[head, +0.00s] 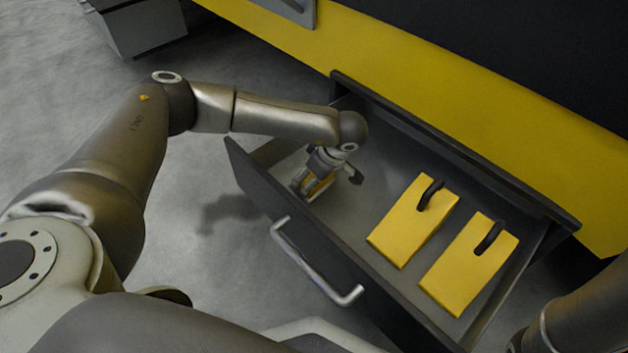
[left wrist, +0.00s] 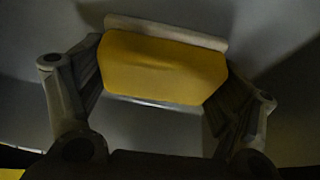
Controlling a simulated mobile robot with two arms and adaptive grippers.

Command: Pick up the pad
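The pad (head: 318,187) is a yellow block with a pale layer along one side. It lies at the left end of the open drawer, partly hidden by my left gripper. In the left wrist view the pad (left wrist: 160,66) fills the space between the fingertips. My left gripper (head: 328,182) is over the pad, pointing down, with its fingers spread wide. In the left wrist view the gripper (left wrist: 165,75) has one finger at each end of the pad; I cannot tell whether they touch it. My right gripper is not in view.
The dark drawer (head: 262,188) is pulled out from a yellow and black cabinet (head: 450,95). Two yellow wedges (head: 408,230) (head: 465,275) with black handles lie in its right half. A metal handle (head: 312,265) sticks out from its front. Bare drawer floor lies between pad and wedges.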

